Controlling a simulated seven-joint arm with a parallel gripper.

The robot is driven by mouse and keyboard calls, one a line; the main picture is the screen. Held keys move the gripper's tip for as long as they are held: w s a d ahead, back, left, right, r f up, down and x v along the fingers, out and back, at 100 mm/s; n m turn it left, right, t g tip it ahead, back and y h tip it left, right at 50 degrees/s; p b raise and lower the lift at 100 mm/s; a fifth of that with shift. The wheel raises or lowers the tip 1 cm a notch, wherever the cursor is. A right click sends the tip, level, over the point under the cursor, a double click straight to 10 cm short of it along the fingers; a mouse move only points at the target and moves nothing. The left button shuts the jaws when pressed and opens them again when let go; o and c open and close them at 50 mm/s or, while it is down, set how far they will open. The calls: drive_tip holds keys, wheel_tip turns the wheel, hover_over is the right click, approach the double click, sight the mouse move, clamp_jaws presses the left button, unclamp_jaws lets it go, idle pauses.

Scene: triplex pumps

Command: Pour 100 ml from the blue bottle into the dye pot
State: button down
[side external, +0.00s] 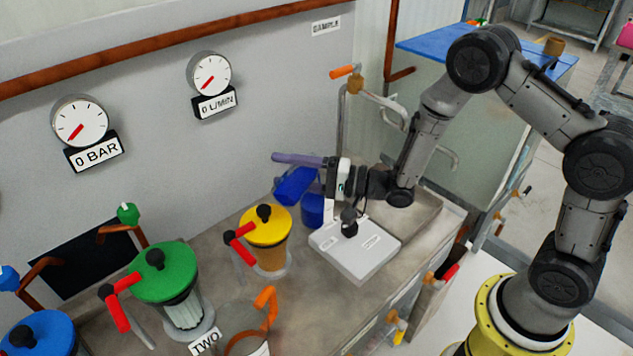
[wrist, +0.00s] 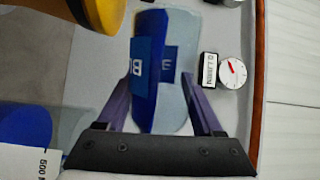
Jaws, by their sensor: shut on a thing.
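The blue bottle (side external: 295,187) is tilted in my gripper (side external: 300,164), above the bench. In the wrist view the bottle (wrist: 147,72) is dark blue on one side and pale blue on the other, with a blue label, between the purple fingers of my gripper (wrist: 158,86). A blue round vessel (side external: 312,211) stands below the bottle by the white plate; it may be the dye pot, but no readable name shows. A blue rounded shape (wrist: 22,135) at left in the wrist view is probably this vessel. No flowing liquid is visible.
A white plate with labels (side external: 355,248) lies on the bench. Yellow-topped (side external: 267,226) and green-topped (side external: 165,273) pumps with red handles stand to its left. A container labelled TWO (side external: 247,344) is in front. Gauges (side external: 80,124) hang on the wall behind.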

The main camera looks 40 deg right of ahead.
drive_tip(key=shift+f+m, duration=0.1)
drive_tip(key=shift+m, duration=0.3)
idle(0.6)
drive_tip(key=r+n, duration=0.1)
drive_tip(key=a+r+n, duration=0.1)
drive_tip(key=n, duration=0.1)
drive_tip(key=shift+s+r+g, duration=0.15)
drive_tip(key=shift+g, duration=0.15)
drive_tip(key=a+n+h, duration=0.1)
drive_tip(key=n, duration=0.3)
drive_tip(key=a+n+h, duration=0.1)
drive_tip(key=n+h, duration=0.1)
drive_tip(key=n, duration=0.2)
drive_tip(key=s+a+r+n+h, duration=0.1)
drive_tip(key=n+h, duration=0.1)
drive_tip(key=n, duration=0.2)
drive_tip(key=shift+g, duration=0.4)
